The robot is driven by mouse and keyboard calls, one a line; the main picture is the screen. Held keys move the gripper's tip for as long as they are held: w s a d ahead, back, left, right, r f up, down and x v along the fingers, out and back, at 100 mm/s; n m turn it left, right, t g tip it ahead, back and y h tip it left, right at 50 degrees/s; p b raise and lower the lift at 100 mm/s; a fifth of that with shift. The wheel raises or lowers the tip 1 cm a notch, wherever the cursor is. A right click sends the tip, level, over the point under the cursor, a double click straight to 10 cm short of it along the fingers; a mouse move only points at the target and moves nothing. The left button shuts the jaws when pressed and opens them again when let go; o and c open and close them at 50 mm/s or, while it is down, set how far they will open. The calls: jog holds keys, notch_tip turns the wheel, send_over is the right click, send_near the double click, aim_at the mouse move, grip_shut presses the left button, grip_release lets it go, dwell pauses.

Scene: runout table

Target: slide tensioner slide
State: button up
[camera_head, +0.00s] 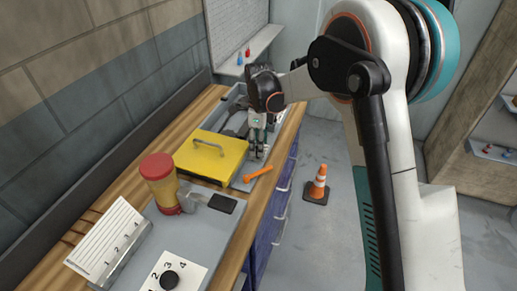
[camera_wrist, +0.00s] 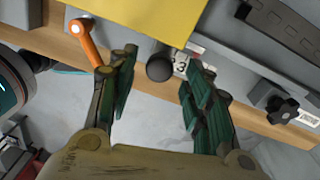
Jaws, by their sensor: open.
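In the wrist view a dark round knob (camera_wrist: 160,67) sits between the fingertips of my gripper (camera_wrist: 155,78), beside a small marked plate (camera_wrist: 181,65). It looks like the handle of the tensioner slide, though its track is hard to make out. My gripper is open, with green-padded fingers on either side of the knob and a visible gap around it. In the head view my gripper (camera_head: 256,143) is low at the table's right edge, beside the yellow lid (camera_head: 208,158); the knob is hidden there.
An orange lever (camera_wrist: 87,42) is close by the left finger. A black star knob (camera_wrist: 283,108) is at the right. A traffic cone (camera_head: 319,183) stands on the floor.

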aim_at(256, 165)
jog(key=shift+f, duration=0.8)
jog(key=shift+c, duration=0.2)
grip_shut()
jog(key=shift+s+a, duration=0.25)
jog(key=shift+s, duration=0.45)
jog(key=shift+s+a, duration=0.25)
jog(key=shift+s, duration=0.45)
jog(key=shift+w, duration=0.1)
jog(key=shift+o, duration=0.2)
grip_release()
notch_tip(256, 165, up, 12)
jog(key=shift+w, duration=0.3)
